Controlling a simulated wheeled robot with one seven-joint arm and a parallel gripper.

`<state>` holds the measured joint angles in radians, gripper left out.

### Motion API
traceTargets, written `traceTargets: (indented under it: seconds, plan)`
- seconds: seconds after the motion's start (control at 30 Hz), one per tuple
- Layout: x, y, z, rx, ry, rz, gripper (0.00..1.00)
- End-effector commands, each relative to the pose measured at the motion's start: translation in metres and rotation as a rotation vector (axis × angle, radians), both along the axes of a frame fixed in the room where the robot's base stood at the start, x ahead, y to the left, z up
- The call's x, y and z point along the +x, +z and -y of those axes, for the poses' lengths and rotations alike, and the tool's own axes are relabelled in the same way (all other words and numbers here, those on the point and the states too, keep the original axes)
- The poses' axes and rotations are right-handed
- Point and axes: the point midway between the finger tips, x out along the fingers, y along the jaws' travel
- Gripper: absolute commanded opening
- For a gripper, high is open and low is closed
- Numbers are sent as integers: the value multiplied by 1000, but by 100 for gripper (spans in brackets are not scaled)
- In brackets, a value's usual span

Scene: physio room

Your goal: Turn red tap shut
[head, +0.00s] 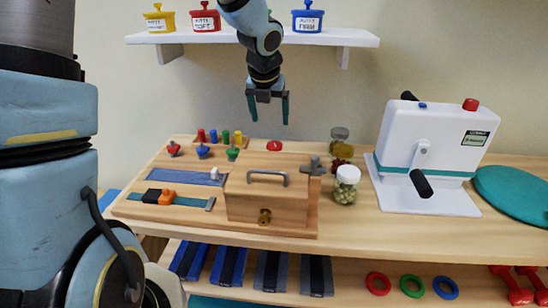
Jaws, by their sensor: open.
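A wooden activity board (135,208) lies on the bench. At its back left stand a small red tap-like knob (173,148), a blue one (203,151) and a green one (233,153). The red knob looks like the red tap; its exact turn cannot be told. A flat red piece (274,146) sits farther right on the board. My gripper (268,112) points down with its fingers spread and nothing between them. It hangs in the air above the back of the board, near the flat red piece and well right of the red knob.
Colored pegs (213,136) stand behind the knobs. A wooden box (250,201) with a handle occupies the board's front right. Jars (346,185) and a white cranked machine (425,160) stand to the right. A shelf (300,38) with lidded pots is above.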

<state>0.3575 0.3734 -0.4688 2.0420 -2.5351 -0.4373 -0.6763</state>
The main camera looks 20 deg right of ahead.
Motion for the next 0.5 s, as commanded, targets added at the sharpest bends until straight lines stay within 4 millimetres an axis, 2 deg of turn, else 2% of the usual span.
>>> traceTargets:
  seconds: [0.27,0.5]
  plan:
    - [-3,-10,5,-10,27,-13,89]
    - [10,-49,14,-8,24,-14,89]
